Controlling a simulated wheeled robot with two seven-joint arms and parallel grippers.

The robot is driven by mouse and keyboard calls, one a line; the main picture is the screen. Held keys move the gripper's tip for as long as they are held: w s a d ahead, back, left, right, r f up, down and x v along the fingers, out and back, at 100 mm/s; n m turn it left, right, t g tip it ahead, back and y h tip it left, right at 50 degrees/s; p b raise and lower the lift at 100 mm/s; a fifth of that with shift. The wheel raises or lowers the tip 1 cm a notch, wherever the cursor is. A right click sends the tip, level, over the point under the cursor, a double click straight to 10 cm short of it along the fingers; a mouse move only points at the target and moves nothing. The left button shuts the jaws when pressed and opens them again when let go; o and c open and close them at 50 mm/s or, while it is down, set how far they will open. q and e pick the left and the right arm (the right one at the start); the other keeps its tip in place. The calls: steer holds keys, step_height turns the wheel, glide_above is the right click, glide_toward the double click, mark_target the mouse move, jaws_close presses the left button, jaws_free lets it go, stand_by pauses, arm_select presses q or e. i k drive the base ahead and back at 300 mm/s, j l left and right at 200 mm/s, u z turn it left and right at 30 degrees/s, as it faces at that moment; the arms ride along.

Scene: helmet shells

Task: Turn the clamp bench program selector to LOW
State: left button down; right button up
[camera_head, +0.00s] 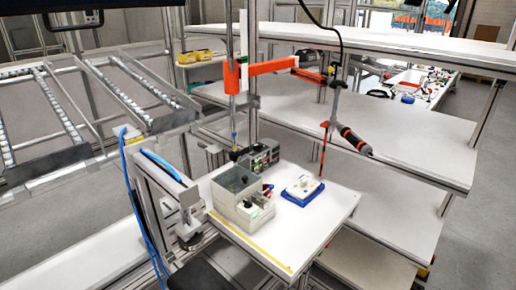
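A white bench top (310,225) stands in the middle of the view. On it is a light grey box (232,212) with a clear lid, and small green, black and red parts at its front right. A dark control unit (262,156) with a panel stands behind the box. A blue base with a white block (303,188) lies to the right. I cannot make out which part is the program selector, nor its setting; the markings are too small. Neither of my grippers shows in this view.
An orange arm (268,67) on a post reaches over the bench. A black and orange tool (353,140) hangs at its right. Roller rails (60,105) and a blue cable (132,195) are at the left. White shelves (410,140) stand behind and right. The bench's front right is clear.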

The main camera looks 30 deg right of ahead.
mark_target(257, 147)
steer(key=i+l, duration=0.1)
steer(key=l, duration=0.25)
steer(key=i+l, duration=0.1)
steer(key=l, duration=0.25)
steer(key=i+l, duration=0.1)
steer(key=l, duration=0.25)
steer(key=i+l, duration=0.1)
steer(key=l, duration=0.25)
